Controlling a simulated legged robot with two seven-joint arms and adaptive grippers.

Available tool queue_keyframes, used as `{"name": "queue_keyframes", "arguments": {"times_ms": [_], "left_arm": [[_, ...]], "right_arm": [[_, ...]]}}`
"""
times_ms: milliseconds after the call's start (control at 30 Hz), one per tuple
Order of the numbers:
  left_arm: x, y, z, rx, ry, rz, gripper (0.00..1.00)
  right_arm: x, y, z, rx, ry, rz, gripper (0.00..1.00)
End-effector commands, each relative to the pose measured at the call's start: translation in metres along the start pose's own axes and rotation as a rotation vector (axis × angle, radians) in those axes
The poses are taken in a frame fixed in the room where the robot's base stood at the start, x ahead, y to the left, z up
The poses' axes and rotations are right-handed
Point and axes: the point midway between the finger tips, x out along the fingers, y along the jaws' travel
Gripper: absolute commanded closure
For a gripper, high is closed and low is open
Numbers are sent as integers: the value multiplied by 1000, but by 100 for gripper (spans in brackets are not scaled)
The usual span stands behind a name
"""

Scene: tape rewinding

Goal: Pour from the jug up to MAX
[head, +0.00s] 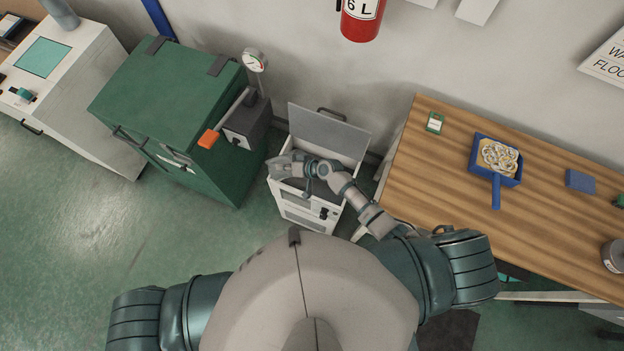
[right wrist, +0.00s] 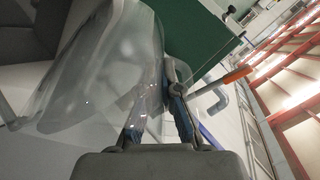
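A clear, see-through jug (right wrist: 95,70) fills the left and middle of the right wrist view, tilted. My right gripper (right wrist: 158,100) has its two fingers against the jug's wall or handle and appears shut on it. In the head view, my right gripper (head: 285,166) is above the white box-shaped unit (head: 298,211), whose grey lid (head: 328,133) stands open. The jug is hard to make out there. No MAX mark and no liquid level can be read. The unit's inside is partly hidden by my right arm. My left gripper is out of view.
A green cabinet (head: 170,105) with a gauge (head: 254,60) and orange-ended lever (head: 208,139) stands close left of the unit. A wooden bench (head: 420,180) at right carries a blue pan (head: 495,165) of pale rings. Green floor (head: 60,220) is clear at left.

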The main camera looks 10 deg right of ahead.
Motion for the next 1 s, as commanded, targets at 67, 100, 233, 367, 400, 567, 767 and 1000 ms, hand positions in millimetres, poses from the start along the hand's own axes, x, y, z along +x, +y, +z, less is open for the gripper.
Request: {"name": "queue_keyframes", "arguments": {"times_ms": [67, 100, 233, 367, 400, 567, 767, 1000], "left_arm": [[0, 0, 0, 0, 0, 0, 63], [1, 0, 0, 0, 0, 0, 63], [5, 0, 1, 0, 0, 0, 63], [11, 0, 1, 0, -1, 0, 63], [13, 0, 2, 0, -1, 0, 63], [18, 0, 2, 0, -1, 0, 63], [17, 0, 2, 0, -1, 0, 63], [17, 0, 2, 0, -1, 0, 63]], "right_arm": [[0, -1, -2, -1, 4, -2, 100], [0, -1, -2, -1, 4, -4, 100], [-1, -1, -2, 3, 9, -15, 100], [-2, -1, -2, 9, 18, -35, 100], [-3, -2, -3, 11, 21, -43, 100], [-6, -3, -4, 16, 29, -62, 100], [-7, -4, -5, 17, 30, -65, 100], [-7, -4, -5, 17, 30, -64, 100]]}}
